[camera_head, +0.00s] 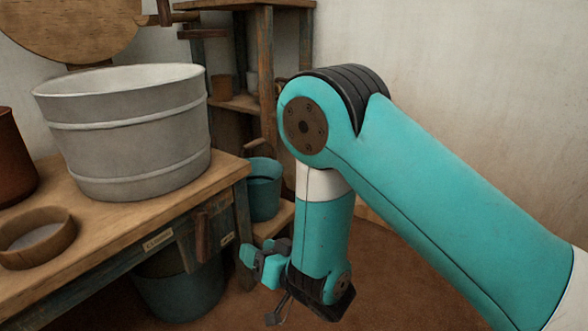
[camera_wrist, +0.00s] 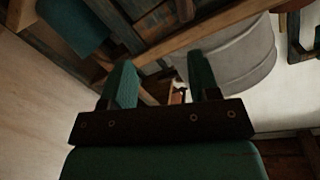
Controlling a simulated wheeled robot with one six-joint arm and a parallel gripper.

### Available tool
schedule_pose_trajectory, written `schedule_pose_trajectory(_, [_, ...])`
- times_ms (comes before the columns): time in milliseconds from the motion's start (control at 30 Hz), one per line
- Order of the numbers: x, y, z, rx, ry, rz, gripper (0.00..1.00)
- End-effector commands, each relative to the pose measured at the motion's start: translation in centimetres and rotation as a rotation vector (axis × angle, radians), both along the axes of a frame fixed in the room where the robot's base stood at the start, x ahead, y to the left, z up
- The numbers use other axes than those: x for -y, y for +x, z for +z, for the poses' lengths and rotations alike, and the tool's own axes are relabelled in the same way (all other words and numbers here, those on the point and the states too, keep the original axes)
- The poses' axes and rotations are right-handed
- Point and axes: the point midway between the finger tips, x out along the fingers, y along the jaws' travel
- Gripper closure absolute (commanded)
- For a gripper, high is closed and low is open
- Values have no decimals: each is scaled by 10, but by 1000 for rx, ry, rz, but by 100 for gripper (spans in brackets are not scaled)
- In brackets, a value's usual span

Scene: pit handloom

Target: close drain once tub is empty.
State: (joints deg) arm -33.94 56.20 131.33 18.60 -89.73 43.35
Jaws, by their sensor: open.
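A large grey tub (camera_head: 125,135) with raised bands stands upright on the wooden bench. Its inside floor is hidden by the rim, so I cannot tell whether it holds water. Its side also shows in the wrist view (camera_wrist: 237,58). A brown handle (camera_head: 204,232), possibly the drain lever, hangs at the bench's front between two small labels; I cannot clearly read them or tell its setting. My gripper (camera_head: 262,264) is low in front of the bench, right of the handle and apart from it. In the wrist view its two teal fingers (camera_wrist: 160,65) are spread, with nothing visibly held.
A dark teal bucket (camera_head: 180,290) stands under the bench (camera_head: 110,240). A smaller blue bucket (camera_head: 264,190) stands on a low shelf behind my arm. A round wooden sieve-like ring (camera_head: 38,238) lies on the bench. Brown floor right of the bench is clear.

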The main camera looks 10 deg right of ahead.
Motion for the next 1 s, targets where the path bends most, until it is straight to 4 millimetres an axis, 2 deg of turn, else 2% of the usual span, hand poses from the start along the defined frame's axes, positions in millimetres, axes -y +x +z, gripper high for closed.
schedule_pose_trajectory(33, [4, 5, 17, -17, -11, -25, 44])
schedule_pose_trajectory(367, [29, 16, 82, -205, -119, -138, 44])
schedule_pose_trajectory(700, [46, -5, 146, -415, -222, -139, 44])
schedule_pose_trajectory(1000, [53, -29, 180, -534, -285, -89, 44])
